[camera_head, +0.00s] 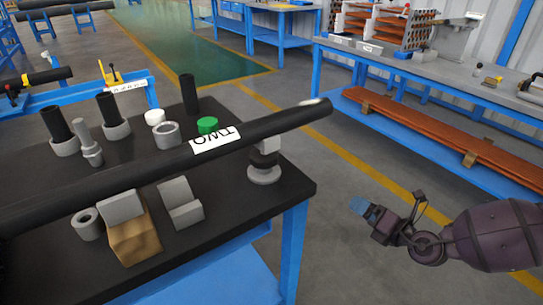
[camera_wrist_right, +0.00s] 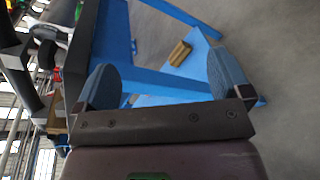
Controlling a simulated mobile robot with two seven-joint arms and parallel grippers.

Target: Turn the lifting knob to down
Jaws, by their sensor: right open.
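I cannot tell for sure which part is the lifting knob. A long black pipe (camera_head: 285,122) with a white label lies across the near table, over a grey round-based support (camera_head: 264,173). My right gripper (camera_head: 363,208) is right of the table, apart from everything. Its two blue pads are wide apart and empty in the right wrist view (camera_wrist_right: 165,82). My left gripper is out of sight.
The black-topped table (camera_head: 225,222) holds grey cylinders, a green cap (camera_head: 207,124), a white cap (camera_head: 154,117) and a tan block (camera_head: 134,240). A blue bench (camera_head: 410,69) with brown beams (camera_head: 440,133) below stands at the right. The floor between is clear.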

